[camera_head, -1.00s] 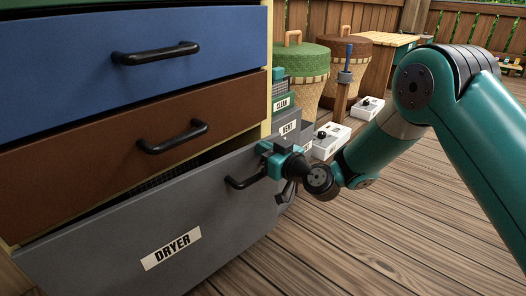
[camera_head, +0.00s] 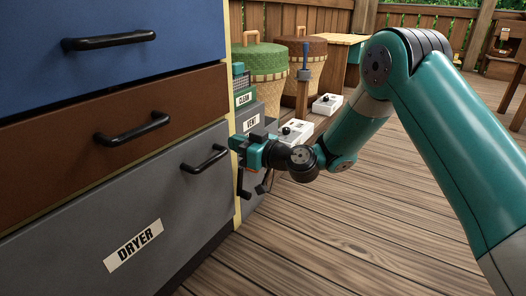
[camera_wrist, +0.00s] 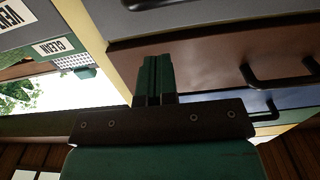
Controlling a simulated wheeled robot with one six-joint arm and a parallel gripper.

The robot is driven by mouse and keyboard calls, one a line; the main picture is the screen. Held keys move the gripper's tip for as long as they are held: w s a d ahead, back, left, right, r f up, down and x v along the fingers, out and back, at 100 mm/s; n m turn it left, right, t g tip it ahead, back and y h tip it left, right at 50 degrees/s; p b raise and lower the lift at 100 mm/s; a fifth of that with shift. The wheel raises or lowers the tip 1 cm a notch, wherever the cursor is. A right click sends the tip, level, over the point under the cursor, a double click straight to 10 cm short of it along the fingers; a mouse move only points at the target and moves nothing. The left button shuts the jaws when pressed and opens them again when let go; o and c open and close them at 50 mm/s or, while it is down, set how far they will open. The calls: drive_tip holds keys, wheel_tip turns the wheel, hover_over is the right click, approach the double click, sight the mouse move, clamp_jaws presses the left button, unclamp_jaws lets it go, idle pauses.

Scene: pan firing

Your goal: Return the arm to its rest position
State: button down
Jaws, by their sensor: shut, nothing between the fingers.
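My gripper (camera_head: 240,148) is at the end of my teal arm, beside the right edge of the drawer cabinet in the head view. It stands just right of the black handle (camera_head: 204,159) of the grey drawer labelled DRYER (camera_head: 134,245), apart from it. In the wrist view its fingers (camera_wrist: 153,75) are together with nothing between them. The grey drawer's front looks flush with the brown drawer (camera_head: 140,125) above it. My arm is bent, with its elbow high at the right of the head view.
Labels VENT (camera_head: 252,122) and CLEAN (camera_head: 246,98) show on parts beside the cabinet, close behind my gripper. Two lidded baskets (camera_head: 262,85) (camera_head: 306,70) and white boxes (camera_head: 327,104) stand farther back. The wooden deck (camera_head: 330,240) in front is clear.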

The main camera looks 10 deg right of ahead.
drive_tip(key=v, duration=0.6)
drive_tip(key=s+a+r+n+g+h+p, duration=0.1)
drive_tip(key=s+a+r+n+g+p, duration=0.3)
drive_tip(key=s+r+g+p, duration=0.85)
drive_tip(key=s+d+r+m+h+p, duration=0.2)
drive_tip(key=s+d+r+h, duration=0.15)
drive_tip(key=s, duration=0.35)
drive_tip(key=s+d+r+m+h+p, duration=0.2)
drive_tip(key=s+d+r, duration=0.1)
drive_tip(key=s+r, duration=0.3)
drive_tip(key=s+d+r+m+h+p, duration=0.2)
drive_tip(key=s+d+r+h, duration=0.1)
drive_tip(key=s, duration=0.5)
wheel_tip(320, 180, up, 36)
drive_tip(key=p, duration=3.6)
drive_tip(key=shift+w, duration=0.3)
drive_tip(key=shift+y, duration=0.25)
